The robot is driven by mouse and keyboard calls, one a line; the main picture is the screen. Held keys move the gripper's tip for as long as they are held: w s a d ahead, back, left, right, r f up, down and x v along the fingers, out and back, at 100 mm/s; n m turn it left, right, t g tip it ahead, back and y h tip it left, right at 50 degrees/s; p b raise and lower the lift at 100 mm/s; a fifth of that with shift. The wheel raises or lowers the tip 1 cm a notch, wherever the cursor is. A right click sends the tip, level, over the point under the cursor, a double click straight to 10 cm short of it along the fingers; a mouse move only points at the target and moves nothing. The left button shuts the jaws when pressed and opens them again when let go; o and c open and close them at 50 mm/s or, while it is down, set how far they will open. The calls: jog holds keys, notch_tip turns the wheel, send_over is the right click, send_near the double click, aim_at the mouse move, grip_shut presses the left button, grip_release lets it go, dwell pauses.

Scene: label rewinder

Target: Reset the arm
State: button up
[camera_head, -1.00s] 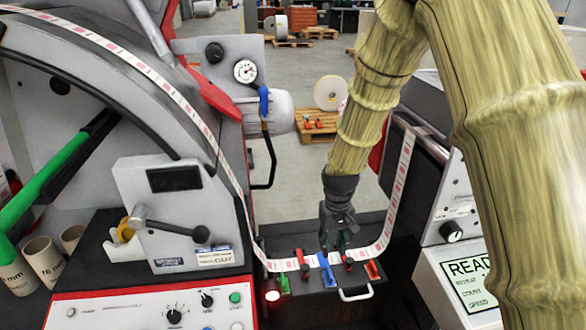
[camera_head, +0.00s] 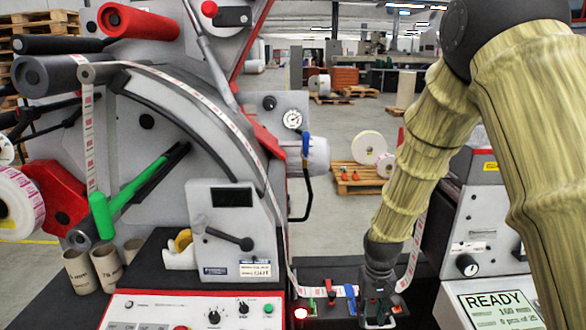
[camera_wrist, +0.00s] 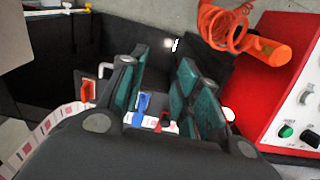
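My gripper (camera_head: 378,308) is at the right part of the dark splice table (camera_head: 318,272), at the lower end of my arm. In the wrist view my gripper (camera_wrist: 160,78) has its green-padded fingers apart, with nothing seen held between them. A blue clamp lever (camera_head: 350,299) is just left of my gripper; this blue lever (camera_wrist: 143,103) also shows between and beyond the fingers in the wrist view. A red clamp (camera_head: 330,288) is further left. My gripper hides part of the table and of the label web there; I cannot tell whether it touches anything.
The rewinder's grey body (camera_head: 230,170) and red-edged control panel (camera_head: 190,310) stand to the left. A READY display (camera_head: 497,308) is at the right. An orange tool with a coiled cord (camera_wrist: 250,40) shows in the wrist view. Open floor (camera_head: 335,130) lies behind.

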jog(key=s+d+f, duration=0.1)
jog(key=s+f, duration=0.6)
jog(key=f, duration=0.2)
jog(key=s+f, duration=0.7)
jog(key=f, duration=0.3)
jog(key=s+d+f, duration=0.1)
jog(key=s+f, duration=0.3)
jog(key=s, duration=0.7)
jog(key=s+d+f, duration=0.1)
jog(key=s+f, duration=0.4)
jog(key=s, duration=0.6)
jog(key=shift+f+m, duration=0.15)
jog(key=shift+m, duration=0.25)
